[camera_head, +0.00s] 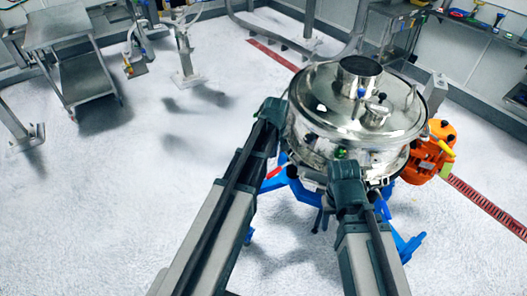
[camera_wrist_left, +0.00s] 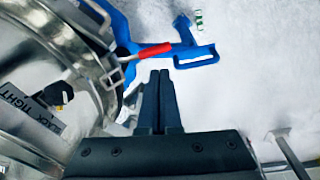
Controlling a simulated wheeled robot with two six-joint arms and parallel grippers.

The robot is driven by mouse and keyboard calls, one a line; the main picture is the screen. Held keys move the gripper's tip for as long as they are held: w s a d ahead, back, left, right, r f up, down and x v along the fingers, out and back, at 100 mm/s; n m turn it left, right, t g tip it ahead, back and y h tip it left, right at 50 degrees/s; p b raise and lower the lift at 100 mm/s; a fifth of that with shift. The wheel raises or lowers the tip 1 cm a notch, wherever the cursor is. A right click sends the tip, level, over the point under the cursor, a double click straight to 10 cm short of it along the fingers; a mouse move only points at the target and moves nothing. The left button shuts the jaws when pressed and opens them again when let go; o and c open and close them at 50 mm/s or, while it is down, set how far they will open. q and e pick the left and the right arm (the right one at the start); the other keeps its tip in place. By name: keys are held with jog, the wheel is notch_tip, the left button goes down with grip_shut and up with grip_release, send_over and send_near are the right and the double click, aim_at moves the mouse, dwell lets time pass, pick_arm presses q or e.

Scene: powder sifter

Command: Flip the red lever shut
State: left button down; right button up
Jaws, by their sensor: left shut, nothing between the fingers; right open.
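The red lever (camera_wrist_left: 153,50) is a red grip on a thin metal rod, at the top middle of the left wrist view, beside the steel drum's rim and over a blue frame. Its red also shows small in the head view (camera_head: 273,172), left of the powder sifter (camera_head: 352,105). My left gripper (camera_wrist_left: 160,74) is shut and empty, its tips just short of the red grip in the picture; contact is not shown. In the head view my left wrist hides its fingers. My right gripper (camera_head: 346,172) is open at the sifter's front, its fingertips hard to make out.
A blue base frame (camera_head: 405,245) carries the sifter, with parts sticking out near both arms. An orange motor (camera_head: 432,150) sits at its right. A steel cart (camera_head: 75,65) stands at the back left.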

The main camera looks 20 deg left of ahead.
pick_arm(q)
jog(key=shift+w+a+r+n, duration=0.25)
jog(key=shift+w+a+n, duration=0.05)
jog(key=shift+w+a, duration=0.3)
jog(key=shift+w+a+r+n, duration=0.2)
jog(key=shift+w+a+n, duration=0.1)
jog(key=shift+w+a, duration=0.25)
pick_arm(e)
jog(key=shift+w+a+r, duration=0.35)
jog(key=shift+w+r, duration=0.05)
pick_arm(q)
jog(key=shift+a+f, duration=0.1)
jog(key=shift+f, duration=0.1)
pick_arm(e)
jog(key=shift+f, duration=0.15)
pick_arm(q)
jog(key=b, duration=1)
send_over(280, 170)
jog(key=s+a, duration=0.2)
jog(key=a, duration=0.3)
notch_tip(280, 170, down, 10)
jog(key=f+b, duration=0.1)
jog(key=d+f+b, duration=0.1)
jog(key=b, duration=0.1)
jog(key=shift+w+d+f, duration=0.1)
jog(key=shift+d+f, duration=0.15)
jog(key=shift+f, duration=0.15)
jog(key=shift+d+f, duration=0.2)
pick_arm(e)
notch_tip(280, 170, down, 13)
